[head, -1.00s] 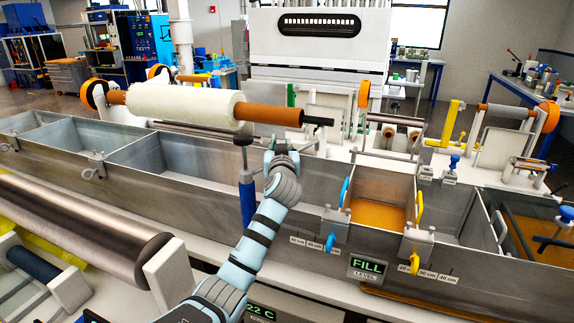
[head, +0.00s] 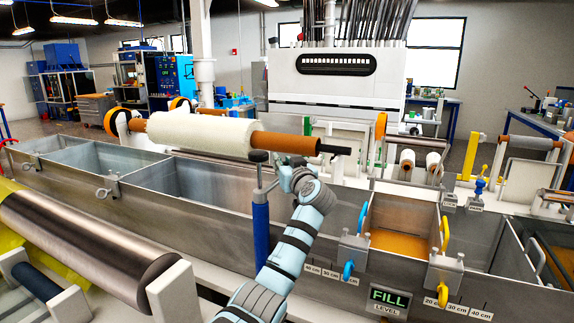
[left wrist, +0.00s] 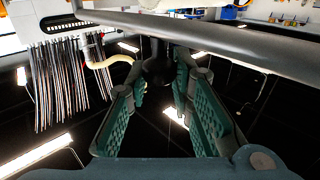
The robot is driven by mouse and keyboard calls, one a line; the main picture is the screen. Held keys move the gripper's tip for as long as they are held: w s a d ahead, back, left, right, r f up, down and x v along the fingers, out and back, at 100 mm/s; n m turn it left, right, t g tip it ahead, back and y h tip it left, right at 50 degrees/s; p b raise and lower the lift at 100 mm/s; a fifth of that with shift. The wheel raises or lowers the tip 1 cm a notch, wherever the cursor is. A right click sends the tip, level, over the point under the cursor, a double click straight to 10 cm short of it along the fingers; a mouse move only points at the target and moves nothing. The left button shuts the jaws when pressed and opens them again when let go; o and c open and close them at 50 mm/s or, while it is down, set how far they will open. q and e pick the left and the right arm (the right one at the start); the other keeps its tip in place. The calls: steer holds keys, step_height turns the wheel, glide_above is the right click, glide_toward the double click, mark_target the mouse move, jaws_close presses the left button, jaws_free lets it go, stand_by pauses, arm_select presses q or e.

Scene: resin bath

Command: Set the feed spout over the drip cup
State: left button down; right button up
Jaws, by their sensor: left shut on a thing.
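My left gripper (head: 275,165) is raised at the near wall of the long metal bath. It is beside the dark-topped upright post (head: 258,157) with a blue lower sleeve. In the left wrist view the green-padded fingers (left wrist: 158,90) are shut on a dark rounded thing (left wrist: 158,70). A grey tube (left wrist: 215,40) crosses just above them. I cannot tell whether the dark thing or the tube belongs to the feed spout. I cannot make out a drip cup. My right gripper is in no view.
A white roller (head: 200,132) with orange ends lies across the bath behind the gripper. The metal bath wall (head: 190,205) runs across the front, with blue and yellow handles (head: 445,233) at an amber-filled compartment. A large steel roller (head: 90,235) lies at front left.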

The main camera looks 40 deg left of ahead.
arm_select(q)
steer(key=c, duration=1.6)
jaws_free()
steer(key=shift+w, duration=0.1)
steer(key=shift+c, duration=0.2)
steer(key=shift+o, duration=1)
steer(key=shift+w+a+f, duration=0.15)
steer(key=shift+w+f, duration=0.05)
steer(key=v, duration=1.2)
